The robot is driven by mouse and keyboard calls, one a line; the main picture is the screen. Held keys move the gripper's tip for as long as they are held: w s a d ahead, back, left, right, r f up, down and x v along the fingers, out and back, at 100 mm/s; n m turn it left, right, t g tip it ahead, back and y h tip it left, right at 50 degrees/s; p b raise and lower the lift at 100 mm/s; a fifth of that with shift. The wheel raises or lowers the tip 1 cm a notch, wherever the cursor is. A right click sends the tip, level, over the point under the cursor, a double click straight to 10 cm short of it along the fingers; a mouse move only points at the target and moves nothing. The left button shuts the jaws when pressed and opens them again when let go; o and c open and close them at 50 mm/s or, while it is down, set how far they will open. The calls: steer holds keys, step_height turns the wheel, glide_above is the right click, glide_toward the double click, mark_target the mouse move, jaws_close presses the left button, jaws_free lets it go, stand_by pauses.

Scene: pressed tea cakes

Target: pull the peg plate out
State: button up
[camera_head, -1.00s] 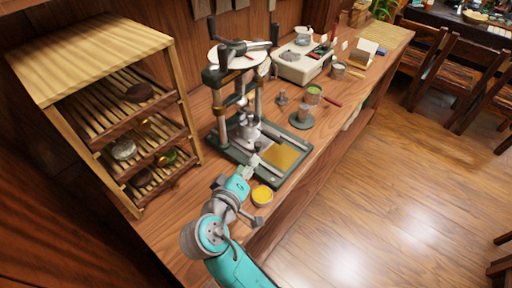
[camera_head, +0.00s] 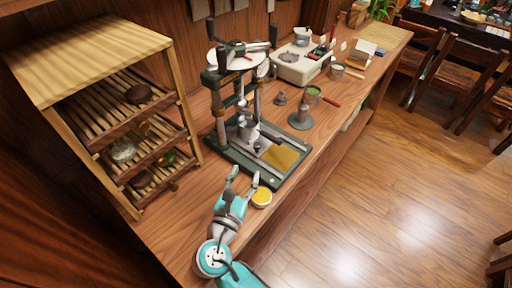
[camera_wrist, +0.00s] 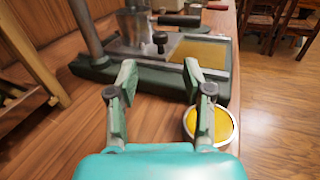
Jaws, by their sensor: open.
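The peg plate appears to be the flat metal plate (camera_wrist: 134,46) with a small dark upright peg (camera_wrist: 160,41), low in the green-based press (camera_head: 238,157). The peg also shows small in the head view (camera_head: 257,147). A metal cylinder (camera_wrist: 133,25) stands behind the peg. A brass-coloured pad (camera_wrist: 203,53) lies to the right on the press base. My gripper (camera_head: 245,174) is open and empty in front of the press, apart from the peg. In the wrist view, its fingers (camera_wrist: 160,78) are spread, with the peg beyond the gap.
A round tin with yellow contents (camera_head: 262,196) stands just right of my gripper near the counter edge. A slatted wooden rack (camera_head: 100,60) stands at left. A scale (camera_head: 301,61) and small pots stand behind the press. Counter in front of the rack is clear.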

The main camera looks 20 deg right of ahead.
mark_target(256, 148)
steer(key=shift+w+d+n, duration=0.2)
steer(key=shift+w+n, duration=0.05)
steer(key=shift+n, duration=0.05)
steer(key=x, duration=1)
steer(key=shift+w, duration=0.1)
jaws_close()
